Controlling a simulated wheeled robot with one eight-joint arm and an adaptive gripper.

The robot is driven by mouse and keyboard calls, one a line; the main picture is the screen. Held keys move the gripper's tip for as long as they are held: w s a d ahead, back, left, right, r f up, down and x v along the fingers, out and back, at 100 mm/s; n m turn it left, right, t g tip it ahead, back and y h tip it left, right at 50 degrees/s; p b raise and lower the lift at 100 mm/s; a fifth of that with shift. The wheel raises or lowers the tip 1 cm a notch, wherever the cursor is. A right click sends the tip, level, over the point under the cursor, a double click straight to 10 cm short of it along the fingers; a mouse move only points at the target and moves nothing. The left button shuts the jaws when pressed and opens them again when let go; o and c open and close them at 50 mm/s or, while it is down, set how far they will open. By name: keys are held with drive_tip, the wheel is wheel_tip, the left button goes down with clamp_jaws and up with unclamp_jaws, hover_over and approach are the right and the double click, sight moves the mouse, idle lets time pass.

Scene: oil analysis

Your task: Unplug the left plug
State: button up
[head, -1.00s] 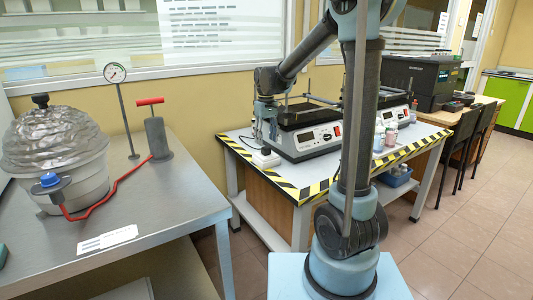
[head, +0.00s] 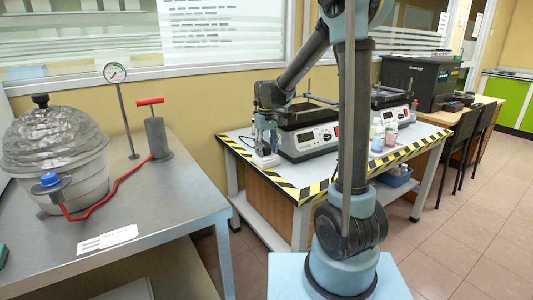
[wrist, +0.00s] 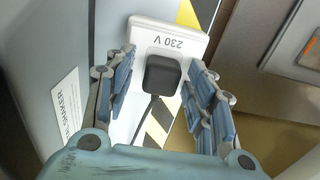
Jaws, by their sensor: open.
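A black plug (wrist: 162,74) with a dark cable sits in a white socket box (wrist: 178,37) marked 230 V in the wrist view. My gripper (wrist: 159,82) is open, with one blue-padded finger on each side of the plug and visible gaps between. In the head view my gripper (head: 266,146) points down over the white socket box (head: 266,160) at the table's left end. The plug is hidden there behind the fingers. I cannot make out a second plug in either view.
A hot-plate-like device (head: 310,138) with a display stands right of my gripper, with another device (head: 391,103) beyond. Small bottles (head: 378,138) stand near the table's striped front edge (head: 330,180). A steel table (head: 165,200) with a vacuum vessel stands at left.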

sight(266, 147)
idle(0.8)
clamp_jaws()
drive_tip(key=shift+r, duration=0.2)
drive_tip(key=shift+r, duration=2.8)
drive_tip(key=shift+w+r, duration=0.1)
drive_tip(key=shift+r, duration=0.25)
